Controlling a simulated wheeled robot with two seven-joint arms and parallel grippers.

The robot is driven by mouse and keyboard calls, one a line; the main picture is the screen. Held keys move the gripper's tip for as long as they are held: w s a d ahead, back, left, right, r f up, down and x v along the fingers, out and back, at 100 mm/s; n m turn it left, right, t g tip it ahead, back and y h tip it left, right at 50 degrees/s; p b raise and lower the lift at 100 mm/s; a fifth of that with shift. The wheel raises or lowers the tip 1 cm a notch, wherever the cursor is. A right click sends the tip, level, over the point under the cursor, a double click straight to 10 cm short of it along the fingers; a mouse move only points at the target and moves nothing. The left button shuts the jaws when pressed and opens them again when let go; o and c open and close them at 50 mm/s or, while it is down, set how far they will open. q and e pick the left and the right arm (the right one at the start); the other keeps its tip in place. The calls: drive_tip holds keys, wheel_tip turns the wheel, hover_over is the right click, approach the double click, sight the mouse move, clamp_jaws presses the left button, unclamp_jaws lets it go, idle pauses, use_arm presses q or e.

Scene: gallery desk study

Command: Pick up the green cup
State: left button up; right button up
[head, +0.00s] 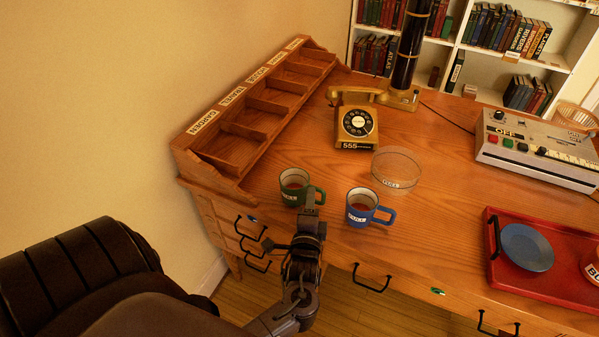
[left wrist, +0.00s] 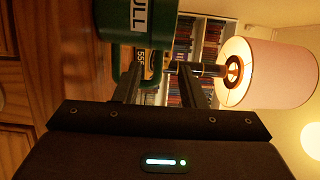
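The green cup (head: 289,189) stands upright on the wooden desk near its front edge, with a pale inside and something reddish-brown in it. My left gripper (head: 310,196) is at the cup's handle side. Its fingers (left wrist: 162,64) are apart and reach toward the handle. I cannot tell whether they touch it; in the head view the gripper hides part of the handle. My right gripper is out of view.
A blue cup (head: 358,209) stands close to the right of my gripper. A clear bowl (head: 397,171) and a gold telephone (head: 357,127) are behind. A wooden sorter (head: 217,148) lines the left edge. A red tray (head: 497,272) with a blue plate (head: 526,247) lies right.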

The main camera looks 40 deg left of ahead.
use_arm(q)
drive_tip(key=p+x, duration=0.1)
drive_tip(key=x, duration=0.6)
drive_tip(key=shift+w+f, duration=0.1)
drive_tip(key=shift+w, duration=0.15)
drive_tip(key=shift+c, duration=0.5)
clamp_jaws()
